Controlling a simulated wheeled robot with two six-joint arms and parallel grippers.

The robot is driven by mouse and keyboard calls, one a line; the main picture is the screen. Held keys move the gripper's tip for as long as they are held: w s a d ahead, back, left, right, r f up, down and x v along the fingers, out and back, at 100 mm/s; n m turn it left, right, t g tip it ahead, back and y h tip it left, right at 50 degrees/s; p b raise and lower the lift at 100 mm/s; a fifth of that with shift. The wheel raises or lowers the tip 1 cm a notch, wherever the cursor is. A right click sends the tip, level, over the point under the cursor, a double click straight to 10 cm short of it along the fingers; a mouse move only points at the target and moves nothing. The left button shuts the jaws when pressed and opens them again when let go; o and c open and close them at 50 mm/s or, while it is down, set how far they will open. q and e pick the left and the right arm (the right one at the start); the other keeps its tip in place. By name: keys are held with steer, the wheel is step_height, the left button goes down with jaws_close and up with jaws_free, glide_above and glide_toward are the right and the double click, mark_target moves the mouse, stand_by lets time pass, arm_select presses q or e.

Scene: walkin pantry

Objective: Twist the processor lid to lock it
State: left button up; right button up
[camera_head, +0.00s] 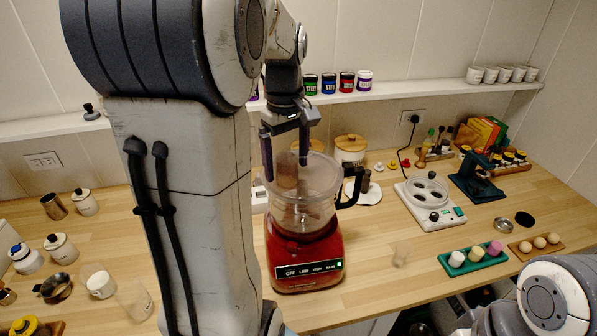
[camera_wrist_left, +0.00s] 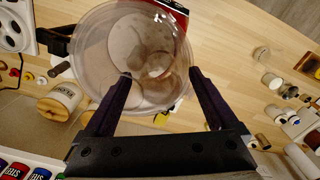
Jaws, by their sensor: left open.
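The food processor has a red base (camera_head: 305,255) with a dark button panel, and a clear bowl (camera_head: 298,215) with a black handle (camera_head: 352,187) on its right. The clear round lid (camera_head: 322,175) lies on top of the bowl; whether it is locked cannot be told. In the left wrist view the lid (camera_wrist_left: 95,50) appears from above. My left gripper (camera_head: 286,172) points down over the lid, its two dark fingers spread wide. In the left wrist view the fingertips (camera_wrist_left: 160,76) overlap the lid's round area; contact is unclear. My right gripper is out of view.
A white appliance (camera_head: 432,200) and a green tray (camera_head: 472,259) stand to the right. A wooden-lidded canister (camera_head: 350,148) is close behind the processor. A clear glass (camera_head: 401,253) stands right of the base. A wall shelf (camera_head: 420,98) runs behind. Jars and cups crowd the left counter.

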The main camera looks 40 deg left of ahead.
arm_select(q)
step_height(320, 180, up, 8)
steer(key=p, duration=0.7)
steer(key=shift+f, duration=0.25)
steer(key=s+d+f+m+b, duration=0.25)
steer(key=d+f+m, duration=0.3)
steer(key=d, duration=0.45)
steer(key=s+d+f+m+b, duration=0.1)
steer(key=d+f+m+b, duration=0.25)
steer(key=d+m, duration=0.4)
steer(key=s+d+f+m+h+b, duration=0.1)
steer(key=s+d+f+m+b, duration=0.2)
steer(key=s+d+f+m, duration=0.6)
steer(key=s+d, duration=0.2)
steer(key=s, duration=0.1)
steer(key=shift+d+f+b, duration=0.2)
steer(key=shift+d+b, duration=0.1)
